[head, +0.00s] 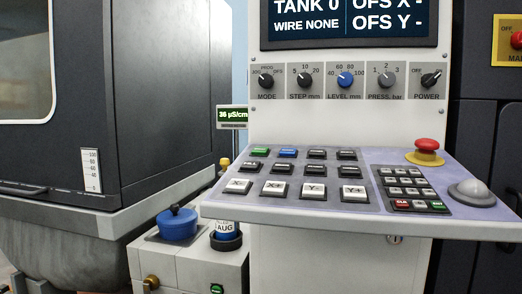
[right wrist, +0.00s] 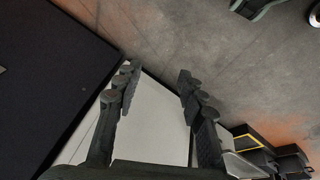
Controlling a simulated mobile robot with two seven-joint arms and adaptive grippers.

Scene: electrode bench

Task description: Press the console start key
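The console (head: 300,211) has a sloping lilac key panel in the head view. A green key (head: 260,152) is at the left end of its back row, beside a blue key (head: 287,153); their labels are too small to read. Another small green key (head: 437,205) sits at the lower right of the keypad, near a red one (head: 403,204). I cannot tell which is the start key. My right gripper (right wrist: 157,73) is open and empty in the right wrist view, with a pale surface beyond its fingers. Neither gripper shows in the head view.
A red mushroom button (head: 427,146) and a grey trackball (head: 472,191) stand on the panel's right side. Several knobs line the upright face below the screen (head: 350,20).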

